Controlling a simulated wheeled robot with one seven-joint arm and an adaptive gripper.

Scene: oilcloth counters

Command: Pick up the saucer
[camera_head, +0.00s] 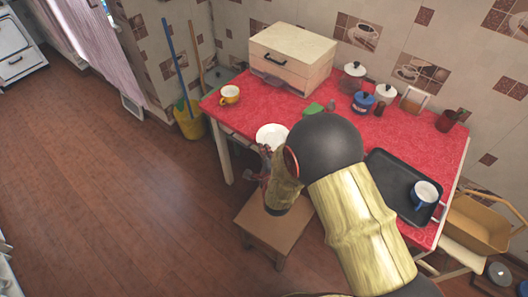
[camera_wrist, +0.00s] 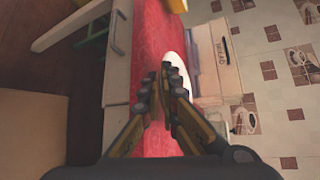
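The saucer (camera_head: 271,134) is a round white dish at the front left edge of the red-topped table (camera_head: 240,110). In the wrist view the saucer (camera_wrist: 187,75) shows as a narrow white sliver just beyond the fingers. My gripper (camera_head: 268,165) is at its near rim, beside the table's front edge. In the wrist view the fingers of my gripper (camera_wrist: 163,75) are drawn close together with the rim at their tips. The fingers hide part of the saucer, and the exact contact is covered. I cannot tell whether the saucer is clear of the tabletop.
A yellow cup (camera_head: 230,95) stands left of the saucer, and a cream box (camera_head: 293,55) stands behind. A black tray (camera_head: 398,190) with a blue-and-white mug (camera_head: 424,193) is at right. A wooden stool (camera_head: 270,222) stands below my gripper. Open floor (camera_head: 110,190) lies left.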

